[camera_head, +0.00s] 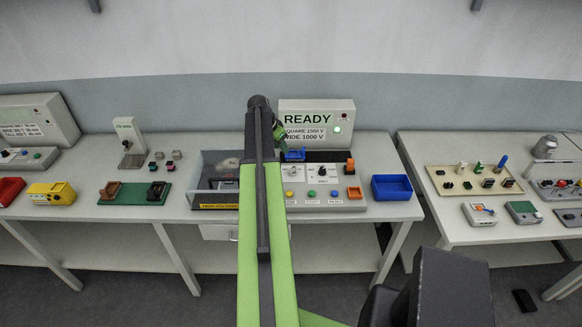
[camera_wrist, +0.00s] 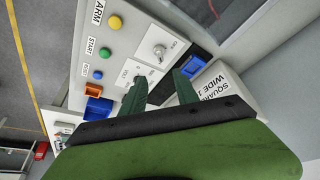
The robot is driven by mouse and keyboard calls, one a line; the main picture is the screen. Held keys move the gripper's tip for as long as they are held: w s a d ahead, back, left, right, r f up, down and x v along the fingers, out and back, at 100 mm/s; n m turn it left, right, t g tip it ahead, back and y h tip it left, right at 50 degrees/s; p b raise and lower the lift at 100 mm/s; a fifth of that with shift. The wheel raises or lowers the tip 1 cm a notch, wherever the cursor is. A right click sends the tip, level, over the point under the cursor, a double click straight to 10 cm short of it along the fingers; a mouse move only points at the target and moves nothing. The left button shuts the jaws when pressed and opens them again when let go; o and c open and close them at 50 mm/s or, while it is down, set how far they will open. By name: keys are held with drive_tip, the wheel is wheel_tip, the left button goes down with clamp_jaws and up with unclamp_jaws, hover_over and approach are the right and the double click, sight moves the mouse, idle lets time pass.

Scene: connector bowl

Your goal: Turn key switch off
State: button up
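The key switch (camera_wrist: 159,50) is a silver round switch with a small key on a white plate, in the upper middle of the wrist view. ON and OFF style lettering is beside it. In the head view the key switch (camera_head: 292,170) is on the grey control panel, just right of my arm. My gripper (camera_wrist: 160,77) has two dark green fingers, spread apart with nothing visible between them. The fingertips appear short of the key switch in the wrist view, apart from it. In the head view my gripper (camera_head: 280,132) is mostly hidden behind my arm.
The panel also holds a yellow button (camera_wrist: 115,23), a green button (camera_wrist: 105,52), a blue button (camera_wrist: 98,75) and an orange socket (camera_wrist: 93,90). A READY display (camera_head: 316,120) stands behind. A blue bin (camera_head: 391,187) is at the right.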

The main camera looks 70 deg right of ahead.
sight(292, 168)
drive_tip(key=b+x, duration=1.5)
drive_tip(key=x, duration=0.2)
drive_tip(key=shift+a+f, duration=0.1)
